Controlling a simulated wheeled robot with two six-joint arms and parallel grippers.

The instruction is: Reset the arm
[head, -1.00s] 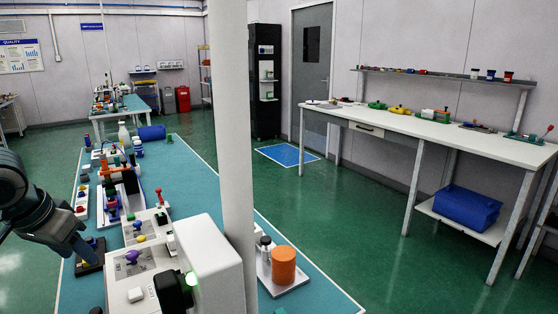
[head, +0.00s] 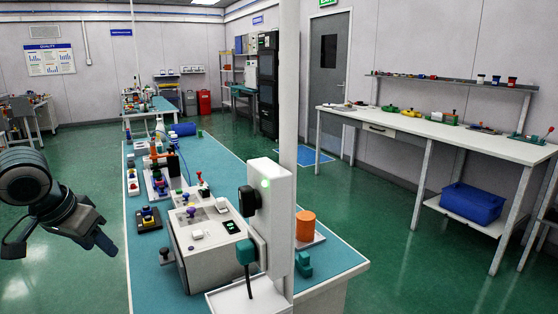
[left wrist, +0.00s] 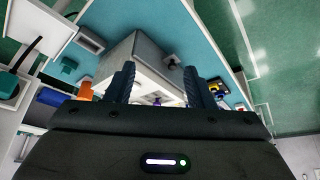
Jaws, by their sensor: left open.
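My left gripper (head: 98,232) is at the left of the head view, in the air beside the left edge of the teal-topped bench (head: 133,268). It is open, with nothing between its fingers. In the left wrist view its two dark fingers (left wrist: 160,88) stand apart, with a white-grey machine box (left wrist: 135,50) beyond them. My right gripper does not show in either view.
The machine box (head: 208,250), a post with a green light (head: 280,215) and an orange cylinder (head: 305,226) stand on the near bench. A white side bench (head: 430,128) with a blue bin (head: 472,203) is at the right. Green floor (head: 385,250) between is clear.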

